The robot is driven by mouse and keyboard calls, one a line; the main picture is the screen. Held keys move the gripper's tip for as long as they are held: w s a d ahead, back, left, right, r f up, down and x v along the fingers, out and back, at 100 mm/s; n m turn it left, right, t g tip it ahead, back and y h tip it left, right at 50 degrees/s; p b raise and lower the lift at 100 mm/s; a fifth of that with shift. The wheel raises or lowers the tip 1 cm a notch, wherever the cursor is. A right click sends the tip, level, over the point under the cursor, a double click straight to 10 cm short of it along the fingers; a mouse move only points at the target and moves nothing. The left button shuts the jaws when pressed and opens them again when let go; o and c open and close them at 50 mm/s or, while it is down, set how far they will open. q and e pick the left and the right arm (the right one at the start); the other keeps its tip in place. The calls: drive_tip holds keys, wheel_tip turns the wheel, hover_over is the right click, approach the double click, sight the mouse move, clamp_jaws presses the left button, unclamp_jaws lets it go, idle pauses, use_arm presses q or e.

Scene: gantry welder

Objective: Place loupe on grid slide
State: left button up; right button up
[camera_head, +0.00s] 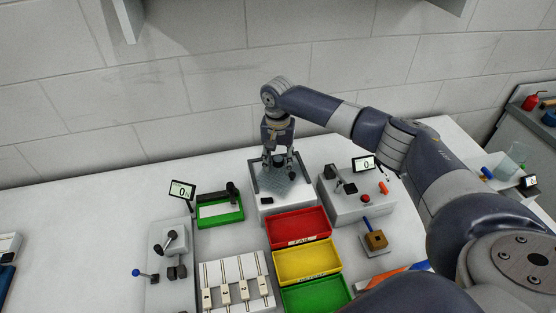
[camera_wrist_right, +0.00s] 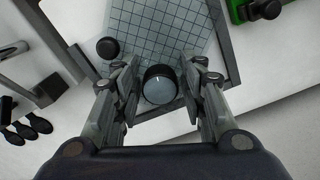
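The grid slide is a pale plate with a square grid, on a grey-framed stand (camera_head: 273,204) at the back middle of the bench; its grid (camera_wrist_right: 160,30) fills the top of the right wrist view. The loupe (camera_wrist_right: 160,85), a round black piece with a grey lens face, sits over the near part of the grid. My right gripper (camera_wrist_right: 160,68) points down with its fingers apart on both sides of the loupe, with narrow gaps. In the head view my right gripper (camera_head: 278,163) is over the stand. Whether the loupe touches the grid is unclear. My left gripper is out of view.
Red (camera_head: 298,227), yellow (camera_head: 307,262) and green (camera_head: 316,295) trays stand in front. A green-based device (camera_head: 219,212) is left of the stand; a grey box with a red button (camera_head: 365,199) is right. A black knob (camera_wrist_right: 108,47) sits beside the grid.

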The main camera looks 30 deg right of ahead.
sight(278, 159)
drive_tip(key=shift+o, duration=0.4)
drive_tip(key=shift+r, duration=0.15)
wheel_tip(278, 159, up, 12)
drive_tip(key=b, duration=0.3)
idle(0.5)
